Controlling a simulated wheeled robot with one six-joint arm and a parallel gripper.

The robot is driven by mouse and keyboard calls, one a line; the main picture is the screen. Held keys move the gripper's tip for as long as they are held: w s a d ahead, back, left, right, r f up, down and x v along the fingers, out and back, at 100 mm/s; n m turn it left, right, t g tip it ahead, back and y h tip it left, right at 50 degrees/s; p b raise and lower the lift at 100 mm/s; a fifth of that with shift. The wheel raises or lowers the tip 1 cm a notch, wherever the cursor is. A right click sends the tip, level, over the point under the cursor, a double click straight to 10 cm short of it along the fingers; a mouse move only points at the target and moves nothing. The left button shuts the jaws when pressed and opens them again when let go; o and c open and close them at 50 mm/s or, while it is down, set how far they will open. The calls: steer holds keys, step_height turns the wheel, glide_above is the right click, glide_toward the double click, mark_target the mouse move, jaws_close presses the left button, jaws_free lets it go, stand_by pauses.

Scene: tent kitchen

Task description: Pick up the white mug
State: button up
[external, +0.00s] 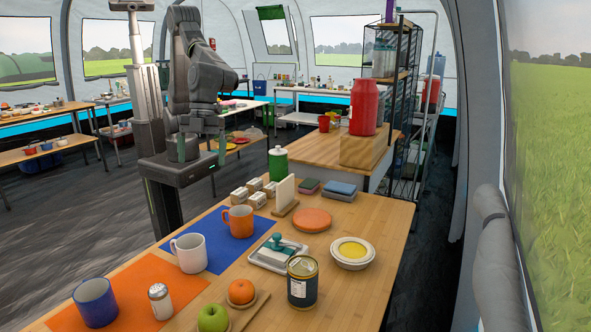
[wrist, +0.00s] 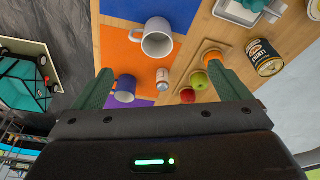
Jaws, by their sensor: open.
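The white mug (external: 191,254) stands upright on the table where the orange mat (external: 133,292) meets the blue mat (external: 222,256), its handle to the left. In the wrist view the white mug (wrist: 155,41) is at the upper middle, beyond my fingertips and untouched. My gripper (wrist: 160,72) is open, with its two green fingers wide apart and nothing held between them. In the external view my gripper (external: 195,152) is behind the table, well apart from the mug. The mug's inside is only partly visible.
Near the white mug stand an orange mug (external: 238,221), a blue mug (external: 95,302) and a shaker (external: 160,301). A green apple (external: 213,318), an orange (external: 241,291) and a can (external: 302,282) are nearer the front.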

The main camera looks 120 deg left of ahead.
mark_target(187, 253)
steer(key=s+d+f+n+t+y+b, duration=0.2)
steer(key=s+d+f+n+t+b, duration=0.15)
steer(key=d+f+n+b, duration=0.6)
steer(key=shift+n, duration=0.35)
steer(key=p+x, duration=0.1)
steer(key=x, duration=0.2)
steer(key=p+x, duration=0.1)
steer(key=x, duration=0.3)
steer(key=a+p+x, duration=0.1)
steer(key=x, duration=0.2)
steer(key=shift+s+a+f, duration=0.1)
steer(key=shift+s+f, duration=0.2)
steer(key=shift+f, duration=0.1)
steer(key=shift+d+p+x, duration=0.15)
steer(key=shift+d+x, duration=0.05)
steer(key=shift+x, duration=1.1)
steer(key=shift+d+p+x, duration=0.15)
steer(key=shift+d+x, duration=0.1)
steer(key=shift+x, duration=1.1)
steer(key=shift+r, duration=0.1)
steer(key=c, duration=1.1)
